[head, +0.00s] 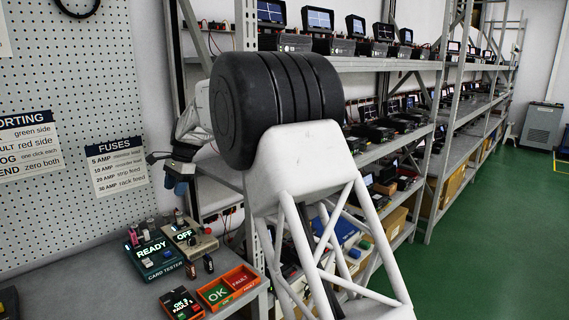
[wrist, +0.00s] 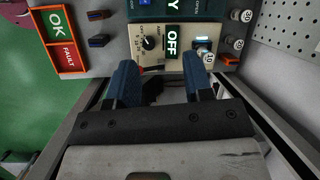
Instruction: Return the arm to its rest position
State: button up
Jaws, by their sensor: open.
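My gripper (wrist: 160,78) shows in the wrist view with two blue fingers apart and nothing between them. It hangs above the front edge of the bench, close to a beige box (wrist: 155,40) reading OFF. In the head view my gripper (head: 178,178) is small, left of my large black and white arm links, above the bench. My arm is bent and reaches towards the bench; its links hide part of the racks.
The bench (head: 90,270) holds a green card tester (head: 152,256) reading READY, an orange OK/FAULT tray (head: 228,287) and small cylinders. Shelving racks (head: 385,62) with many devices stand behind my arm. A pegboard (head: 75,110) is at left. Green floor (head: 490,240) at right is clear.

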jog(key=s+d+r+n+t, duration=0.1)
jog(key=s+d+r, duration=0.5)
jog(key=d, duration=0.4)
jog(key=s+d+r+n+t, duration=0.1)
jog(key=s+d+r+n, duration=0.15)
jog(key=s+d, duration=0.65)
jog(key=s+d+r+n, duration=0.1)
jog(key=s+d+r, duration=0.5)
jog(key=d, duration=0.6)
jog(key=s+d+f+t+h, duration=0.1)
jog(key=s+d+f, duration=0.3)
jog(key=s+d, duration=0.4)
jog(key=s+d+f+n+t+h, duration=0.1)
jog(key=s+d+f, duration=0.4)
jog(key=s, duration=0.9)
jog(key=s+d+f+n+h, duration=0.1)
jog(key=s+d+f, duration=0.4)
jog(key=s+d, duration=0.5)
jog(key=shift+s+d+f+t+h, duration=0.2)
jog(key=shift+s+d+t+h, duration=0.15)
jog(key=shift+s, duration=0.25)
dwell(1.1)
